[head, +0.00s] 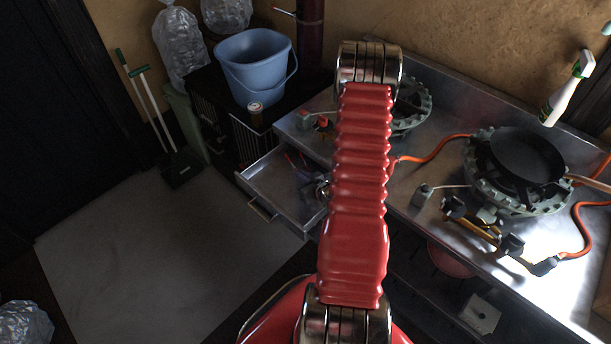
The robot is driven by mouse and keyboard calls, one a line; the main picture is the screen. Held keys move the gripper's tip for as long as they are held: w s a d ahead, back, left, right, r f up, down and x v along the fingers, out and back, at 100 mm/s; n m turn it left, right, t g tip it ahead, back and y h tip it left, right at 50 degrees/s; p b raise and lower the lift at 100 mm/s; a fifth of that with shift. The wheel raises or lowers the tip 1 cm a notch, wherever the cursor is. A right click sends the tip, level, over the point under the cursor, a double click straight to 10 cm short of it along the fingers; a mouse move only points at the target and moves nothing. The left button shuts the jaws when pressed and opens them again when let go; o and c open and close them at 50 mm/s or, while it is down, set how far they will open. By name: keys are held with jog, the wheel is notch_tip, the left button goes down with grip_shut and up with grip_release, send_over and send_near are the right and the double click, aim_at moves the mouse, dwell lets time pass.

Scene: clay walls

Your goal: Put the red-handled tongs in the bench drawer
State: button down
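The bench drawer (268,186) is pulled open at the left end of the steel bench. Some thin reddish and bluish items (291,161) lie in its back part, too small and dark to name. I cannot pick out the red-handled tongs for certain. My red ribbed arm stands upright in the middle of the view and covers the drawer's right side and part of the bench. My gripper's fingers are hidden behind it. A small shiny metal part shows at the arm's left edge by the drawer, and I cannot tell what it belongs to.
A blue bucket (254,70) stands on a black cabinet left of the bench. The floor before the drawer is clear.

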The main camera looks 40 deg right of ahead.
jog(key=shift+d+f, duration=0.4)
jog(key=shift+d, duration=0.3)
jog(key=shift+f, duration=0.2)
jog(key=c, duration=2)
grip_release()
jog(key=shift+f, duration=0.1)
jog(key=v, duration=1.2)
